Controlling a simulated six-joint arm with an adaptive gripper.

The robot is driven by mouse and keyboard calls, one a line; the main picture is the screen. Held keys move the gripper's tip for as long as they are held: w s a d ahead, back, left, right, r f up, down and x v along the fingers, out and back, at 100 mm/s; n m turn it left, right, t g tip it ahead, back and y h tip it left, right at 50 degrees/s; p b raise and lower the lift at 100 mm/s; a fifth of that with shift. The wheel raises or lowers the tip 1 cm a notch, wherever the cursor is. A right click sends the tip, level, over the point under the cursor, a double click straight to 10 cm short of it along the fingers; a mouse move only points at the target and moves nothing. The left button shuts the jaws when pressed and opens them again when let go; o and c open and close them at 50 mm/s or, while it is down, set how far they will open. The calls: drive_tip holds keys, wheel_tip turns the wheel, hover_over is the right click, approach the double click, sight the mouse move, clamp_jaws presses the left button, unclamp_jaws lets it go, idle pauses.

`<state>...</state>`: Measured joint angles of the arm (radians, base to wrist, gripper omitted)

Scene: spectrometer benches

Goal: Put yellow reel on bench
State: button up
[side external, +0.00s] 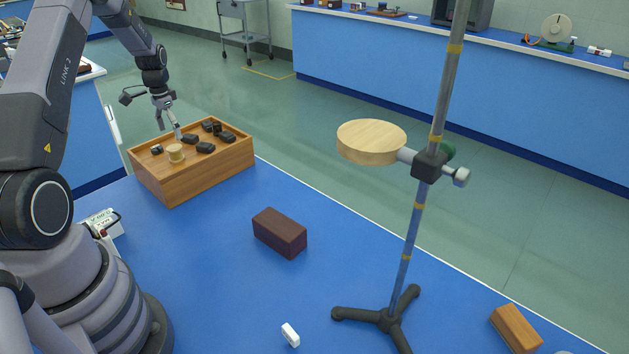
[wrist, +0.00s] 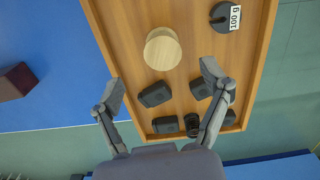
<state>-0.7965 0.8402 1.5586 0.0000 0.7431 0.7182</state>
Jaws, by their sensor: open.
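The yellow reel (side external: 176,154) is a pale yellow, round piece inside an open wooden box (side external: 205,178) on the blue bench (side external: 215,265). In the wrist view the reel (wrist: 162,50) shows its round top, just beyond the fingertips and roughly centred between them. My gripper (side external: 178,134) is over the box, above the reel. The wrist view shows my gripper (wrist: 162,80) with its two fingers spread wide and nothing between them. The reel's underside is hidden.
Several dark blocks (wrist: 155,94) and a 100 g weight (wrist: 225,17) share the box. A dark brown block (side external: 280,232) lies on the bench. A stand (side external: 388,318) holds a round wooden platform (side external: 371,141). Bare blue surface lies between box, block and stand.

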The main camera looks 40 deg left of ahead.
sight(174, 147)
wheel_tip(174, 147, down, 7)
drive_tip(key=shift+a+r, duration=0.1)
drive_tip(key=shift+r, duration=0.1)
drive_tip(key=shift+c, duration=0.3)
drive_tip(key=c, duration=1.2)
drive_tip(key=shift+r, duration=0.15)
